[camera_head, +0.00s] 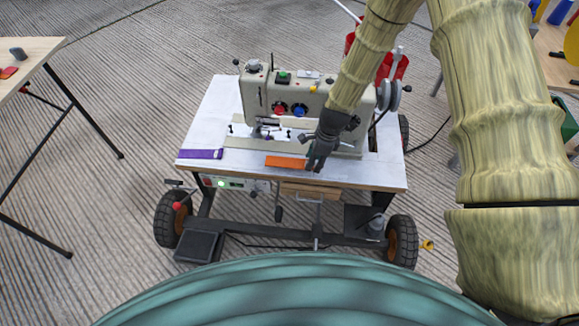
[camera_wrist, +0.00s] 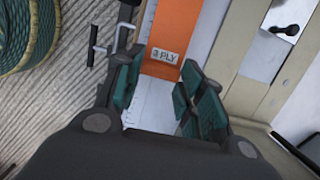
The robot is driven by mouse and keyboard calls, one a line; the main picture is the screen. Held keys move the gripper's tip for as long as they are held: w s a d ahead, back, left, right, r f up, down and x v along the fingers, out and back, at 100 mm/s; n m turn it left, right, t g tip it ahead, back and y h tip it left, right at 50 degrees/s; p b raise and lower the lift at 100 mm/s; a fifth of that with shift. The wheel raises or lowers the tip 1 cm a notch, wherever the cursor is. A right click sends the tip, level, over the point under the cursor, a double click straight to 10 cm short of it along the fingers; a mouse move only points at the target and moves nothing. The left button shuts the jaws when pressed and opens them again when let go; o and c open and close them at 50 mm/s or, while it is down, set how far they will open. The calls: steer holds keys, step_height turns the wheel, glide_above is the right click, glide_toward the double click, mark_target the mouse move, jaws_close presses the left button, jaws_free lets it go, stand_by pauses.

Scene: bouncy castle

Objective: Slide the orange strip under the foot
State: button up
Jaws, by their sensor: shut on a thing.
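The orange strip (camera_head: 285,161) lies flat near the front edge of the sewing machine's white tabletop. In the wrist view the strip (camera_wrist: 172,22) carries a "3 PLY" label and runs away from my fingers. My gripper (camera_head: 314,165) is at the strip's right end, low over the tabletop. In the wrist view my gripper (camera_wrist: 160,85) has its green pads on either side of the strip's near end, shut on it. The sewing machine (camera_head: 262,96) stands behind the strip. Its foot area (camera_head: 258,131) is behind and left of the strip; the foot itself is too small to make out clearly.
A purple strip (camera_head: 200,154) lies at the tabletop's left. The white tabletop (camera_head: 222,110) is on a wheeled cart. Red containers (camera_head: 392,66) and grey spools (camera_head: 396,94) stand at the right. A wooden table (camera_head: 28,52) is far left. The front tabletop between the strips is clear.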

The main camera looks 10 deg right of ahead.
steer(key=shift+r+p, duration=1.25)
steer(key=shift+r, duration=0.35)
